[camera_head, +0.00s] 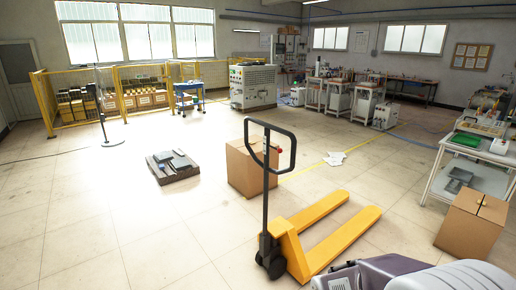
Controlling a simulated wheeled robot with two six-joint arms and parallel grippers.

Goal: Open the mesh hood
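I cannot make out a mesh hood for certain in the head view. A pale machine cabinet with green parts (253,87) stands at the back middle, too small to show whether it has a hood. Several small machines on stands (338,93) are at the back right, also too small to tell. Neither of my grippers is in view.
A yellow pallet jack (335,235) stands close in front, with a cardboard box (245,168) behind it. A low pallet (172,170) lies to its left. Another box (470,222) and a bench (485,178) are at right. Yellow fencing (140,85) stands back left. The left floor is open.

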